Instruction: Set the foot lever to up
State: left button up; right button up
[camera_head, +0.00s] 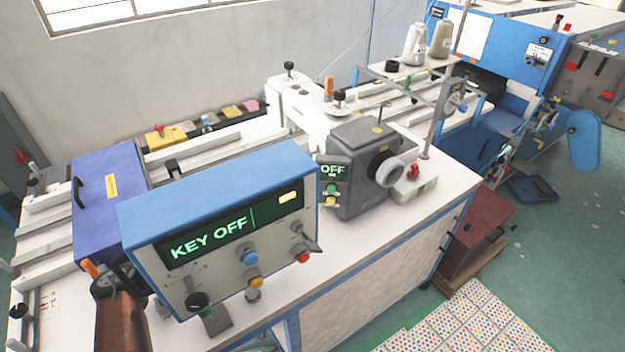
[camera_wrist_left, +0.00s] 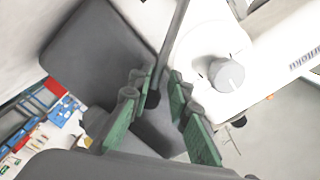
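In the left wrist view my left gripper (camera_wrist_left: 155,108) has its green-padded fingers apart. A thin grey rod (camera_wrist_left: 171,50) runs down from the top and ends in a dark tip between or behind the fingers. It may be the foot lever, but I cannot tell for sure, nor whether the fingers touch it. Beside it is a white machine body with a round grey knob (camera_wrist_left: 228,76). In the head view the white sewing machine (camera_head: 309,117) stands on the bench behind a control box. I cannot make out the foot lever there. Neither gripper shows in the head view.
The blue-and-grey control box (camera_head: 225,225) reads KEY OFF and stands at the front of the white bench. A grey motor housing (camera_head: 358,180) with a handwheel (camera_head: 392,172) is to its right. Thread cones (camera_head: 415,45) stand behind.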

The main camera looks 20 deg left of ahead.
pick_arm(q)
jog(key=shift+o, duration=1.4)
jog(key=shift+d+r, duration=0.35)
jog(key=shift+d, duration=0.1)
jog(key=shift+s+a, duration=0.1)
jog(key=v, duration=1.2)
jog(key=shift+a+f, duration=0.3)
jog(key=shift+w+d, duration=0.1)
jog(key=shift+w, duration=0.1)
jog(key=x, duration=1.2)
jog(key=shift+s+d, duration=0.15)
jog(key=shift+r, duration=0.1)
jog(key=shift+s, duration=0.1)
